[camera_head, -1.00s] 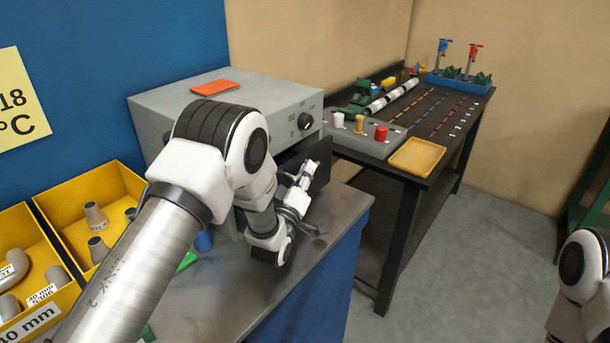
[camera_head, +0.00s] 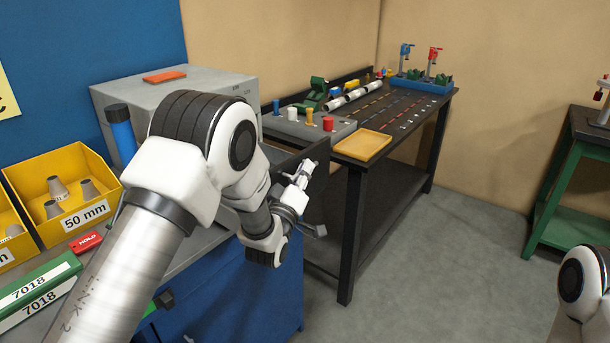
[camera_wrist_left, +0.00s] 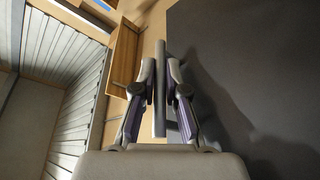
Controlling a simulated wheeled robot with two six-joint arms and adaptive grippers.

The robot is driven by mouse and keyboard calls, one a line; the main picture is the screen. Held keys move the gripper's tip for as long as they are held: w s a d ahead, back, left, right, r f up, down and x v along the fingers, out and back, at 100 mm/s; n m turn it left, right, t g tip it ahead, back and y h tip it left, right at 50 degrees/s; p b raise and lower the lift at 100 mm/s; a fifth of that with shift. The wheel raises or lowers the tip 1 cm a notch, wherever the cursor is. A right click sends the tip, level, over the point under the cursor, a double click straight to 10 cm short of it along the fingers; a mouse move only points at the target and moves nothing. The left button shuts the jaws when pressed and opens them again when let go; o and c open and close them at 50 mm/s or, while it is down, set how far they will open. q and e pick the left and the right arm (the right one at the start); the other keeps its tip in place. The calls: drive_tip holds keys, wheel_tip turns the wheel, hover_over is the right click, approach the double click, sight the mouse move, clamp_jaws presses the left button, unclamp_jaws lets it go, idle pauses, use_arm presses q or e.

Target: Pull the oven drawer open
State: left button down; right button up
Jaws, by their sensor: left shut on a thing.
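The oven is a grey box (camera_head: 215,86) on the bench at the left of the head view. Its drawer has a dark front panel (camera_head: 316,160) that stands out from the oven body, so the drawer is partly open. My left gripper (camera_head: 304,176) is at this panel and shut on the drawer handle. In the left wrist view the handle is a grey bar (camera_wrist_left: 160,85) between the two fingers, and the dark panel (camera_wrist_left: 235,70) lies to the right. My left arm hides much of the oven front and the drawer's inside. My right gripper is out of view.
A black table (camera_head: 345,225) with a yellow tray (camera_head: 362,144) stands close behind the drawer. Yellow bins (camera_head: 85,218) and green boxes (camera_head: 38,295) are on the bench at left. A green stand (camera_head: 550,205) is at far right. The floor (camera_head: 440,260) between is clear.

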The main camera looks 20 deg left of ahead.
use_arm(q)
drive_tip(key=c, duration=1.5)
unclamp_jaws()
drive_tip(key=shift+w, duration=0.15)
drive_tip(key=v, duration=1.2)
